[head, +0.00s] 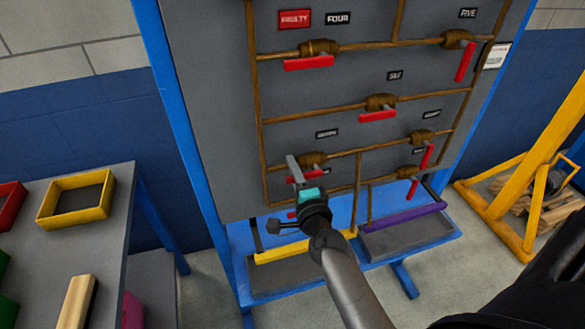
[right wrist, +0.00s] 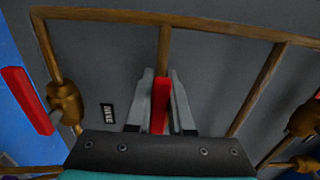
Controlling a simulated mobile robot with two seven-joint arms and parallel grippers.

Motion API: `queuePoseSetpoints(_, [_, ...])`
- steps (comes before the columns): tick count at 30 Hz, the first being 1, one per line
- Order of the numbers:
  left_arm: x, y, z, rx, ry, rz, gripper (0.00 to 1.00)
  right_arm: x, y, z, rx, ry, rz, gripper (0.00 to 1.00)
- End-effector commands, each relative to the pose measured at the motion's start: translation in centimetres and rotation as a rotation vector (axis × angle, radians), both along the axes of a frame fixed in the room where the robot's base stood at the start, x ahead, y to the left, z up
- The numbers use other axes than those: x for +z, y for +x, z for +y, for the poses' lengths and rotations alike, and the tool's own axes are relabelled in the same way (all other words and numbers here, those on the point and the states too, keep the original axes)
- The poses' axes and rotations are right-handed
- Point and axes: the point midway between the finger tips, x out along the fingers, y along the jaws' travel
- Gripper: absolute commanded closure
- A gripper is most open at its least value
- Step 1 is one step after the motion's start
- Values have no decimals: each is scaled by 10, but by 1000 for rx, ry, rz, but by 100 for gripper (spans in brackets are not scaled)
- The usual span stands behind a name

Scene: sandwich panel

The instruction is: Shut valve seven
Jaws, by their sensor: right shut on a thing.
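On the grey panel (head: 225,110), a brass valve (head: 313,160) sits on the lower left pipe under a small dark label (head: 327,134), too small to read surely. From its place it may be valve seven. Its red handle (head: 315,175) lies about level along the pipe and is partly hidden by my right gripper (head: 303,172). In the right wrist view the handle (right wrist: 160,105) stands between the two grey fingers of my right gripper (right wrist: 160,80), which is shut on it. My left gripper is not in view.
Other red-handled valves share the panel: one beside label FOUR (head: 318,47), one under FIVE (head: 457,39), one mid-panel (head: 380,102), two lower right. Another handle (right wrist: 27,100) is near my right gripper. A table (head: 110,205) stands left, a yellow frame (head: 500,222) right.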

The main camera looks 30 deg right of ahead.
Motion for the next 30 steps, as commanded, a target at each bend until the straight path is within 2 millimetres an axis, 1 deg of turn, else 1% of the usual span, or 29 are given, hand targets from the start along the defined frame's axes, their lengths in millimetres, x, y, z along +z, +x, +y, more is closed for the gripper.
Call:
queuePoseSetpoints(20, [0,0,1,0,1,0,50,-2,0,0,0,-21,6,100])
queuePoseSetpoints(26, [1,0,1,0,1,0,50,-6,0,0,1,-107,27,100])
queuePoseSetpoints(30, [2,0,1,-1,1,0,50,-11,0,-1,1,-207,52,100])
